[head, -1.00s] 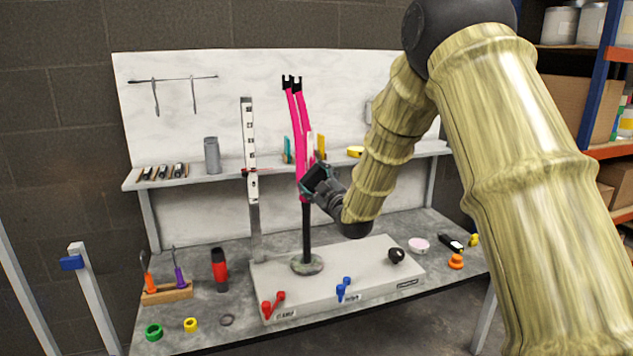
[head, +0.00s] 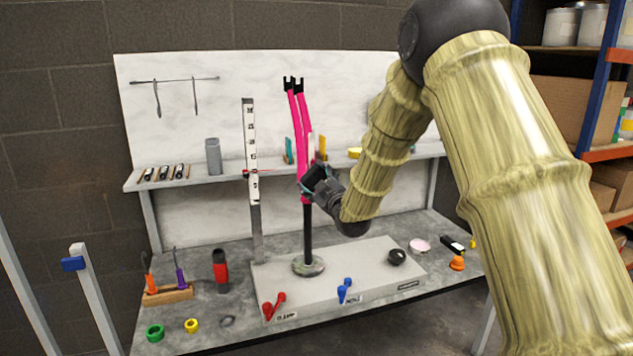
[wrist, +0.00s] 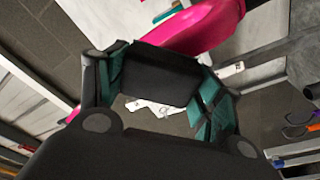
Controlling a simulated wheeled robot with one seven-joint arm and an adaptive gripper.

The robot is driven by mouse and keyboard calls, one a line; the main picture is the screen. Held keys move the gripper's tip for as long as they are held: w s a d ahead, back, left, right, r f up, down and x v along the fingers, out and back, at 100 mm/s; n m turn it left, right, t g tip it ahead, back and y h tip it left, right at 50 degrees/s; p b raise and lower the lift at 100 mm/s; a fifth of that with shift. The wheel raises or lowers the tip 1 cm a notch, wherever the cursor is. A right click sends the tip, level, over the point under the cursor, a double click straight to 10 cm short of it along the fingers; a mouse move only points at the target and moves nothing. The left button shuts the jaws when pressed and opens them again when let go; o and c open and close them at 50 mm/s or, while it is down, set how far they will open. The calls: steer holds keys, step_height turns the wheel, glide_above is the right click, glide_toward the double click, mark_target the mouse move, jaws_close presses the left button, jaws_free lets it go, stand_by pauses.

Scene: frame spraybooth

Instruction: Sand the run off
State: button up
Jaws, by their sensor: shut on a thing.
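A bright pink fork (head: 301,115) with black tips stands upright on a black post (head: 308,236) with a round foot. My gripper (head: 312,180) is at the lower part of the fork, on its right side. In the wrist view my gripper (wrist: 150,82) is shut on a black block (wrist: 158,76), with a teal finger pad at each end. The pink fork (wrist: 200,24) passes just beyond the block. I cannot tell whether the block touches the paint. The run itself cannot be made out.
A grey base plate (head: 370,260) on the bench carries the post, red clips (head: 273,305), blue clips (head: 345,290) and a black knob (head: 397,256). An upright ruler (head: 251,150) stands left of the fork. A shelf (head: 225,178) runs behind.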

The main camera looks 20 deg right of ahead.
mark_target(310, 138)
steer(key=shift+w, duration=0.15)
steer(key=shift+r, duration=0.15)
steer(key=shift+r+p, duration=0.85)
steer(key=shift+r, duration=0.9)
steer(key=shift+w+r+p, duration=0.15)
steer(key=shift+r+p, duration=0.75)
steer(key=shift+r, duration=1.2)
steer(key=shift+r+p, duration=0.6)
steer(key=shift+r, duration=0.9)
steer(key=shift+r, duration=0.1)
step_height(310, 138, up, 3)
steer(key=shift+r+p, duration=0.1)
steer(key=shift+p, duration=0.5)
